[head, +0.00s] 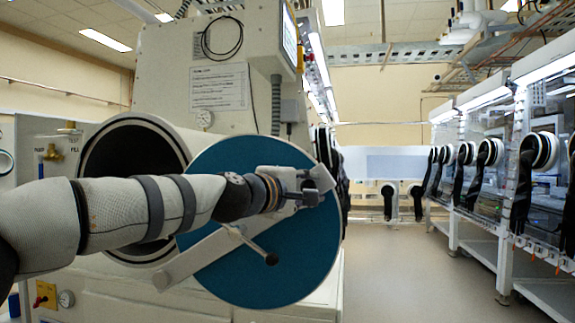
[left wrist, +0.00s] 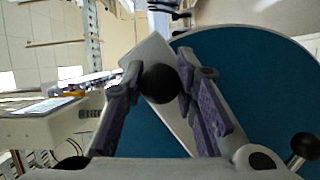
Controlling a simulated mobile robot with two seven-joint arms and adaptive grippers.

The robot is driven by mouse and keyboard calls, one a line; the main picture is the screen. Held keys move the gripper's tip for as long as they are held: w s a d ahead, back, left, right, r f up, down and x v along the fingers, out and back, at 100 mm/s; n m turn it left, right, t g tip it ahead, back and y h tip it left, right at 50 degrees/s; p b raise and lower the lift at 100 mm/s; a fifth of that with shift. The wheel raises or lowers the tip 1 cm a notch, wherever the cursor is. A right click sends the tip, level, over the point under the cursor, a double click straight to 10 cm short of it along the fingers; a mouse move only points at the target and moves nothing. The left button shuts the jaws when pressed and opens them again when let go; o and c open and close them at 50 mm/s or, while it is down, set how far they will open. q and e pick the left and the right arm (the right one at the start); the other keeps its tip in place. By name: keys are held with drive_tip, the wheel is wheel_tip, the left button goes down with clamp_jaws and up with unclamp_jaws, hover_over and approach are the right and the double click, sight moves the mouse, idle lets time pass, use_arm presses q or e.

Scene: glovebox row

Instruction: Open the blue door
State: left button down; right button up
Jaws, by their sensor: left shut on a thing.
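The round blue door (head: 300,250) stands swung away from the mouth of the round chamber (head: 130,150), whose dark inside shows at the left. A pale bar (head: 200,258) crosses the door's face, and a lever with a black ball end (head: 271,259) sticks out near its middle. My left gripper (head: 318,186) is in front of the door's upper right part. In the left wrist view its fingers (left wrist: 158,68) are shut on a black ball knob (left wrist: 160,84), with the pale bar and blue door (left wrist: 250,75) behind. My right gripper is not in view.
A row of gloveboxes with black gloves (head: 488,170) stands along the right. The grey floor (head: 410,260) between them and the door is clear.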

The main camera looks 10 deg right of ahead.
use_arm(q)
drive_tip(key=shift+s+d+f, duration=0.1)
drive_tip(key=shift+d+f, duration=0.2)
drive_tip(key=shift+f, duration=0.2)
drive_tip(key=shift+s+d+f, duration=0.1)
drive_tip(key=shift+d+f, duration=0.2)
drive_tip(key=shift+f, duration=0.2)
drive_tip(key=c, duration=1.2)
unclamp_jaws()
drive_tip(key=shift+c, duration=0.2)
drive_tip(key=shift+a, duration=0.1)
drive_tip(key=v, duration=1.2)
